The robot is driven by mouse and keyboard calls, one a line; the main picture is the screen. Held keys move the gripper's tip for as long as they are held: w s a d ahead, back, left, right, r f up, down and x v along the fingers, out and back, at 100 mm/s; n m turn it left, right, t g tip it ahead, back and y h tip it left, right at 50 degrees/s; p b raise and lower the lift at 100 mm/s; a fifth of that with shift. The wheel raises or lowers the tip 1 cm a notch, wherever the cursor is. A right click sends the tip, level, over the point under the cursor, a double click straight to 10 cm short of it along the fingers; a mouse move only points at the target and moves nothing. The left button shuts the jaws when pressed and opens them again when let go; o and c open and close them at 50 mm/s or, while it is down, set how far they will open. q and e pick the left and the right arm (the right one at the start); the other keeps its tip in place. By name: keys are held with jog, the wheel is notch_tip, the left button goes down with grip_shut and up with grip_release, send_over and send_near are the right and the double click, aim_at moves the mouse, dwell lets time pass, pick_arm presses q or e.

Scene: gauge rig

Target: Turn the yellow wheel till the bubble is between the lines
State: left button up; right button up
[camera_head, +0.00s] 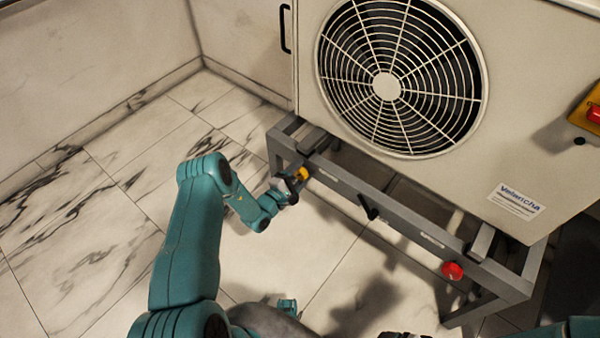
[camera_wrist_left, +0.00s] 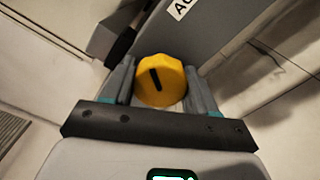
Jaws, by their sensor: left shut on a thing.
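The yellow wheel (camera_head: 301,174) sits at the left end of the grey frame's front rail. In the left wrist view the yellow wheel (camera_wrist_left: 160,80) is a lobed knob with a black slanted mark on its face. My left gripper (camera_head: 292,184) is shut on it, and in the wrist view one finger lies on each side of the wheel. No bubble or lines can be made out in either view. My right gripper's fingers do not show.
A pale cabinet with a round fan grille (camera_head: 387,87) stands on the grey frame (camera_head: 400,222). A black lever (camera_head: 368,207) and a red knob (camera_head: 453,270) are on the front rail. A red button (camera_head: 594,114) is at the right. Marble floor (camera_head: 110,225) is clear at the left.

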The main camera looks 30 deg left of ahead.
pick_arm(q)
jog(key=shift+s+f, duration=0.15)
jog(key=shift+f, duration=0.05)
jog(key=o, duration=1)
jog(key=shift+r, duration=0.15)
jog(key=shift+o, duration=0.2)
jog(key=s+a+p, duration=0.1)
jog(key=s+p, duration=0.2)
jog(key=s, duration=1.3)
jog(key=shift+a, duration=0.15)
